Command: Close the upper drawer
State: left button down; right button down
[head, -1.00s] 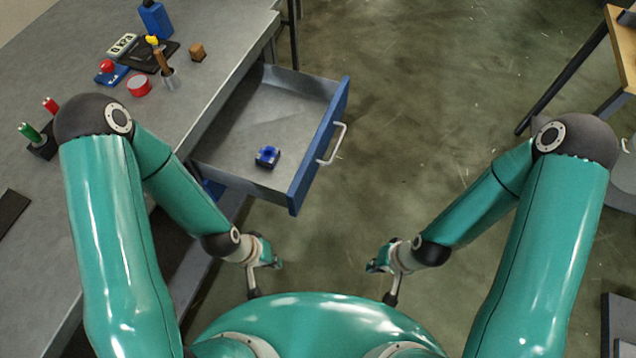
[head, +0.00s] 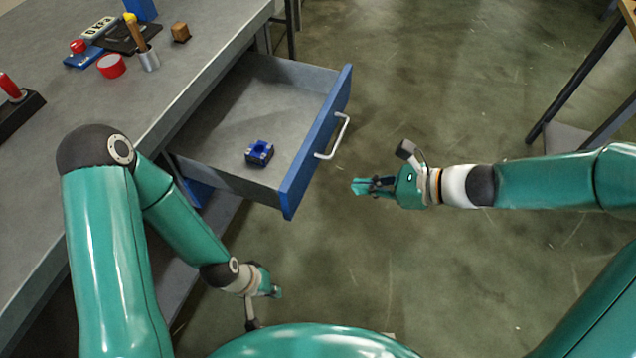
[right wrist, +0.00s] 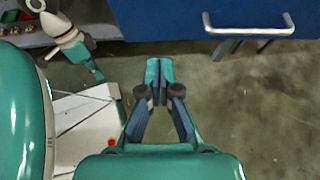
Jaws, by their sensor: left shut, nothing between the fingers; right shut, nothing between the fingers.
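The upper drawer (head: 318,135) is pulled out from the workbench, with a blue front and a pale bar handle (head: 335,137). A small blue object (head: 260,153) lies on its floor. The drawer front (right wrist: 165,18) and handle (right wrist: 250,25) also show at the top of the right wrist view. My right gripper (head: 360,187) is shut and empty, to the right of the handle and apart from it, pointing left toward the drawer; it also shows in the right wrist view (right wrist: 153,68). My left gripper (head: 275,292) is shut and empty, below the drawer in the picture, clear of it.
The floor right of the drawer is clear. A table leg (head: 580,90) stands at upper right.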

jog(key=b, duration=0.2)
send_near(303, 181)
notch_tip(303, 181, down, 3)
jog(key=a, duration=0.3)
jog(key=w+a, duration=0.1)
jog(key=shift+w+a+f, duration=0.15)
jog(key=shift+a+f, duration=0.05)
jog(key=shift+a, duration=0.15)
jog(key=shift+w+a, duration=0.2)
jog(key=shift+a, duration=0.2)
